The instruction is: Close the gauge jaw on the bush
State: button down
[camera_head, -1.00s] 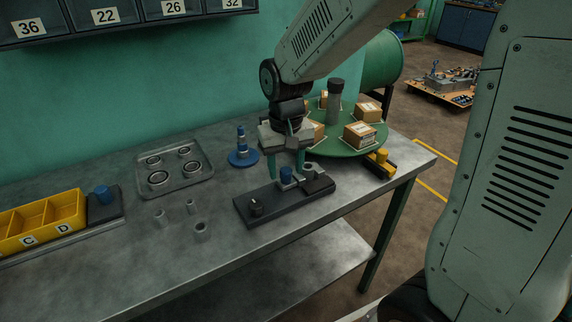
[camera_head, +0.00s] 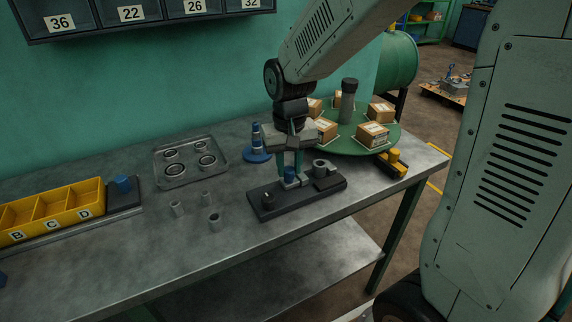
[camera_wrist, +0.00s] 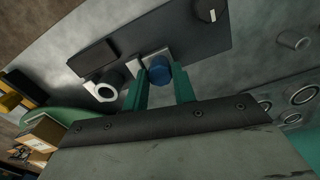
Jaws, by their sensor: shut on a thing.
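The gauge is a dark base plate (camera_head: 262,210) on the bench, also in the wrist view (camera_wrist: 200,42). A blue knob (camera_head: 290,176) stands on its sliding jaw, whose pale metal shows beside the knob (camera_wrist: 159,70) in the wrist view. The grey ring-shaped bush (camera_head: 321,166) stands by a dark block at the plate's right end; its open bore faces the wrist camera (camera_wrist: 106,91). My gripper (camera_head: 290,170) points down with its two green fingers shut on the blue knob, one each side. Whether the jaw touches the bush I cannot tell.
Several loose grey bushes (camera_head: 214,219) stand left of the gauge. Behind are a metal tray (camera_head: 183,178) with rings, a blue stepped post (camera_head: 256,150) and a green turntable (camera_head: 350,143) with boxes. A yellow-and-black item (camera_head: 393,163) lies to the right. The front bench is clear.

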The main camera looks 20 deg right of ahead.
aim_at(288, 169)
jog(key=c, duration=1.1)
grip_release()
jog(key=shift+a, duration=0.3)
jog(key=shift+d, duration=0.1)
jog(key=shift+r, duration=0.25)
notch_tip(288, 169, up, 7)
jog(key=shift+r, duration=0.2)
jog(key=shift+n+t, duration=0.7)
jog(key=shift+n, duration=0.1)
jog(key=s+d+r, duration=0.1)
jog(key=s, duration=0.6)
jog(key=s+r, duration=0.1)
jog(key=s, duration=0.6)
jog(key=s+d+r, duration=0.1)
jog(key=s, duration=0.6)
jog(key=shift+s+d+r, duration=0.2)
jog(key=shift+s+d, duration=0.1)
